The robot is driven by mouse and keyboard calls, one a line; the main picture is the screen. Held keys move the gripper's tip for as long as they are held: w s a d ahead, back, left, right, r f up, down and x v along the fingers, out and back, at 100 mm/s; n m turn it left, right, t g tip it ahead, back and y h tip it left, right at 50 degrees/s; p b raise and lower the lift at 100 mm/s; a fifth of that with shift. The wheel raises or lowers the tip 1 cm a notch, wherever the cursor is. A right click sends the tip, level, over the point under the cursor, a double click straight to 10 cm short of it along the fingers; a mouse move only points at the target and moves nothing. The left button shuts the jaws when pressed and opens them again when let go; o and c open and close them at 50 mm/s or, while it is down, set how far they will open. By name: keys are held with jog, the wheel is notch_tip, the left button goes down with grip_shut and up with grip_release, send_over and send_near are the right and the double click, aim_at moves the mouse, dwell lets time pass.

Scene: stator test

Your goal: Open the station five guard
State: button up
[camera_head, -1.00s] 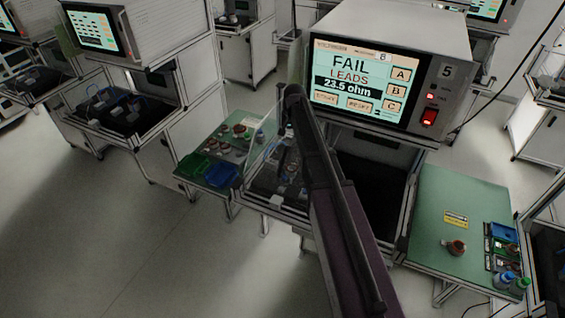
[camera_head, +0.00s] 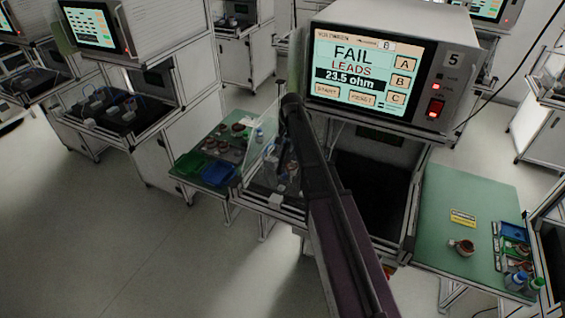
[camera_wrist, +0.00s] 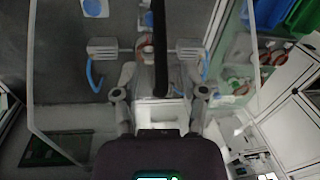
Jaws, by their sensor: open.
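Station five (camera_head: 453,60) has a tester whose screen (camera_head: 360,78) reads FAIL, LEADS, 23.5 ohm. Its clear guard (camera_head: 261,142) stands at the front of the bay, left of my arm, and looks down. In the wrist view the clear guard (camera_wrist: 248,75) spans most of the picture, with fixtures and blue leads visible through it. A dark upright bar (camera_wrist: 160,40) runs down the middle. My gripper (camera_wrist: 159,78) is open, its fingers on either side of the bar's lower end; contact cannot be told. In the head view my arm hides most of the gripper.
A green side table (camera_head: 445,235) at right holds a copper-wound part (camera_head: 463,247), trays and bottles. Another side table (camera_head: 205,140) at left carries green and blue bins (camera_head: 216,172). A neighbouring station (camera_head: 125,110) stands farther left. Open floor (camera_head: 110,250) lies at front left.

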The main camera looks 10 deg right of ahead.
aim_at(283, 156)
jog(key=shift+w+a+f+b, duration=0.1)
jog(key=shift+a+f+b, duration=0.1)
jog(key=shift+f+b, duration=1.4)
jog(key=shift+w+a+f+b, duration=0.1)
jog(key=shift+a+f+b, duration=0.05)
jog(key=shift+f+b, duration=1.4)
jog(key=shift+f, duration=0.1)
grip_shut()
